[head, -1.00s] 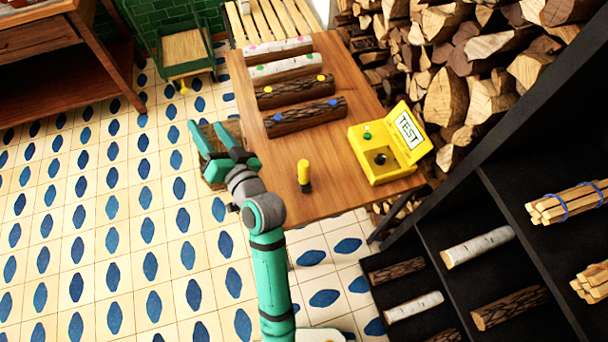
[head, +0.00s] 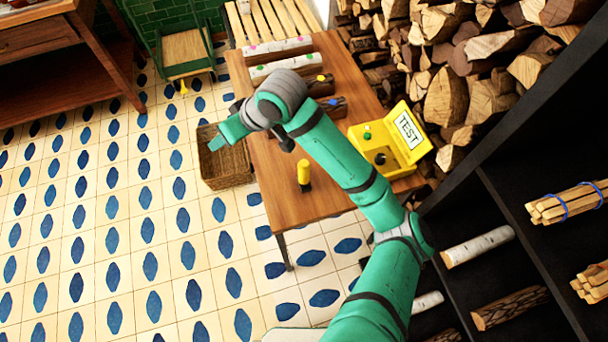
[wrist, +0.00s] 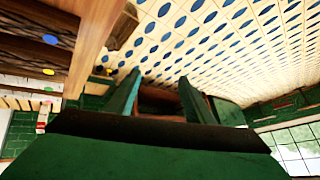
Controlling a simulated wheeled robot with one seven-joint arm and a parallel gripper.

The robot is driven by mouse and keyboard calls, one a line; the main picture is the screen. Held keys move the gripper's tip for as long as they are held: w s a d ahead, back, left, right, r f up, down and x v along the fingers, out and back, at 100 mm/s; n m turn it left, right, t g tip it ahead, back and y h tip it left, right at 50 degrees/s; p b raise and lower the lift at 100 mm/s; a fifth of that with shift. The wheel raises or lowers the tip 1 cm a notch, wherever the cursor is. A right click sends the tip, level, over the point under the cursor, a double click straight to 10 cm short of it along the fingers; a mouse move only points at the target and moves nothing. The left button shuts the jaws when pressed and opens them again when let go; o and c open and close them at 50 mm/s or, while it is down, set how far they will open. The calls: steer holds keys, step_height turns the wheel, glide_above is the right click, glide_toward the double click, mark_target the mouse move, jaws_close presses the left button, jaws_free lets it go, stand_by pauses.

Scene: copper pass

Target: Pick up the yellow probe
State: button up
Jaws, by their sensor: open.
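The yellow probe (head: 304,174) stands upright on the wooden table (head: 290,207), near its front edge. It has a yellow upper part and a dark lower end. The probe does not show in the wrist view.
A yellow test box (head: 375,174) with an open "TEST" lid stands right of the probe. Logs with coloured dots, including a white one (head: 285,68), lie behind, partly hidden by my arm. A wicker basket (head: 228,168) is on the floor left of the table.

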mark_target(304, 172)
steer(key=s+d+g+h, duration=0.1)
steer(key=d+h, duration=0.1)
steer(key=d, duration=0.4)
steer(key=s+d+f+g+h, duration=0.1)
steer(key=d+h, duration=0.1)
steer(key=d, duration=0.4)
steer(key=s+d+f+h, duration=0.1)
steer(key=d+h, duration=0.2)
steer(key=d, duration=0.3)
steer(key=shift+d+g, duration=0.25)
steer(key=shift+g, duration=0.15)
steer(key=shift+d+f, duration=0.15)
steer(key=shift+f, duration=0.2)
steer(key=f, duration=1)
steer(key=shift+a, duration=0.2)
steer(key=shift+c, duration=0.6)
steer(key=c, duration=1)
